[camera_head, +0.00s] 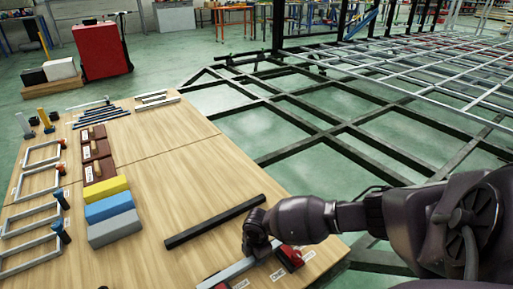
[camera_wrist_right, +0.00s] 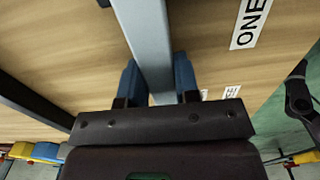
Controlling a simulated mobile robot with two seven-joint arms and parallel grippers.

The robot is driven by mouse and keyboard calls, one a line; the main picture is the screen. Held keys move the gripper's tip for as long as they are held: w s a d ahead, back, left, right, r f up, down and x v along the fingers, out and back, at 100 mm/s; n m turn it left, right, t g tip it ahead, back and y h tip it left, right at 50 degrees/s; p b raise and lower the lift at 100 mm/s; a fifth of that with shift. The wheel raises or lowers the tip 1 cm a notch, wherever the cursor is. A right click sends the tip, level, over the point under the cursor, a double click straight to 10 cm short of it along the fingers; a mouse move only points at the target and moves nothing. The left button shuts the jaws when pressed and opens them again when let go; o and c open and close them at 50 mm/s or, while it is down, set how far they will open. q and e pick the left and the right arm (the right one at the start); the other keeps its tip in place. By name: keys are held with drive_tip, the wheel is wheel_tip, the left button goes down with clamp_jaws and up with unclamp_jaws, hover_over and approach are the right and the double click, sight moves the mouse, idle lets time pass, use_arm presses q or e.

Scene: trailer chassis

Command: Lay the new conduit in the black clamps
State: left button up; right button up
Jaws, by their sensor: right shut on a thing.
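My right gripper (camera_head: 258,247) is low over the near edge of the wooden table. Its two blue fingers (camera_wrist_right: 158,82) are shut on a long grey square bar (camera_head: 231,271), one on each side. The bar also shows in the right wrist view (camera_wrist_right: 147,35), running away from the palm. A long black bar (camera_head: 215,222) lies on the table to the left of the gripper; part of it shows in the wrist view (camera_wrist_right: 32,104). I cannot tell which bar is the new conduit. I cannot make out the black clamps for certain. My left gripper is not in view.
Yellow, blue and grey blocks (camera_head: 112,212) lie left on the table (camera_head: 175,145), near grey frames (camera_head: 32,217). A red item (camera_head: 288,256) with labels sits right of the gripper. The dark chassis frame (camera_head: 300,120) stands beyond.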

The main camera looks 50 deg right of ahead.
drive_tip(key=shift+f, duration=0.2)
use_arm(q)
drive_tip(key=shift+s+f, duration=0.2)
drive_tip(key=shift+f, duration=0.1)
use_arm(e)
drive_tip(key=o, duration=1)
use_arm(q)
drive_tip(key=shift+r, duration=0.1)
use_arm(e)
drive_tip(key=shift+r, duration=0.1)
drive_tip(key=shift+r, duration=0.3)
drive_tip(key=r+p, duration=0.1)
drive_tip(key=r, duration=0.1)
drive_tip(key=r+p, duration=0.1)
drive_tip(key=r, duration=0.1)
drive_tip(key=shift+w+r, duration=0.2)
drive_tip(key=shift+r, duration=0.1)
use_arm(q)
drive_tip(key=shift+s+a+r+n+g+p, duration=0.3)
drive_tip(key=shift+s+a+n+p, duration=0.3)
drive_tip(key=shift+p, duration=0.55)
use_arm(e)
drive_tip(key=r, duration=0.7)
drive_tip(key=shift+s, duration=0.25)
